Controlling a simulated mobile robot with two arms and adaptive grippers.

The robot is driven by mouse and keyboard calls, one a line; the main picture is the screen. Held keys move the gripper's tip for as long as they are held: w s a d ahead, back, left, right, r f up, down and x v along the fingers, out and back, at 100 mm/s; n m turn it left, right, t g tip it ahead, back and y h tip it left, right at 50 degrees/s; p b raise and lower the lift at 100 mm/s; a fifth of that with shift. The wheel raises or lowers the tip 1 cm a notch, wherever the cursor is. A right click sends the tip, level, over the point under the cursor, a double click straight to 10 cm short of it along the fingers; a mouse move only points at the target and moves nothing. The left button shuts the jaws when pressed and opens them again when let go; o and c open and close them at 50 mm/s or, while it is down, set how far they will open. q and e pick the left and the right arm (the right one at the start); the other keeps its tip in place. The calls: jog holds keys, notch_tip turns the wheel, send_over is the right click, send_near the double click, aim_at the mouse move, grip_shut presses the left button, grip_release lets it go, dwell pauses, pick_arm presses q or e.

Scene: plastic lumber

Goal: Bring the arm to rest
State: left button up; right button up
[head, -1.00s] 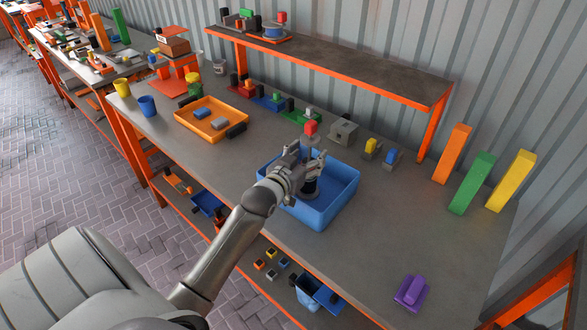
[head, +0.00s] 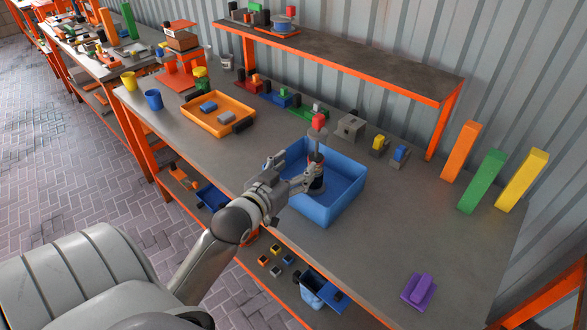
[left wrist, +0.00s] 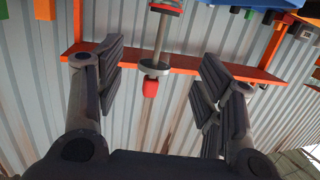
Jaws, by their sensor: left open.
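My left gripper (head: 308,180) is open, over the near left side of a blue bin (head: 340,208) on the workbench. A red-topped post (head: 318,122) with a grey disc and a dark base stands upright in the bin, just beyond the fingertips. In the left wrist view, the open fingers (left wrist: 160,85) appear on both sides of the picture. The post's red knob (left wrist: 150,88) and rod show in the gap between them, and the view is upside down. The fingers appear apart from the post. The right gripper is not in view.
An orange tray (head: 222,125) with grey and dark blocks lies left of the bin. Orange, green and yellow bars (head: 483,180) lean at the right wall. A purple block (head: 417,291) lies at the front right. A raised shelf (head: 350,68) runs along the back.

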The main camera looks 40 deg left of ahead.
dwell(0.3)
pick_arm(q)
jog(key=s+d+f+g, duration=0.1)
jog(key=f, duration=0.1)
jog(key=s+d+f+g, duration=0.1)
jog(key=d+f, duration=0.1)
jog(key=s+d+f+m+g+h, duration=0.1)
jog(key=d+f, duration=0.1)
jog(key=shift+s+f, duration=0.3)
jog(key=shift+s, duration=0.05)
jog(key=s+d+f+m+g+h, duration=0.1)
jog(key=s+d+f+g, duration=0.4)
jog(key=s, duration=0.5)
jog(key=s+d+f+m+g, duration=0.1)
jog(key=s+d+f+g, duration=0.4)
jog(key=s, duration=0.5)
notch_tip(320, 180, down, 24)
jog(key=s+a+f+g, duration=0.2)
jog(key=s+f, duration=1.5)
jog(key=shift+a+f+m, duration=0.2)
jog(key=shift+f+m, duration=0.05)
jog(key=shift+m, duration=0.15)
jog(key=shift+s, duration=0.1)
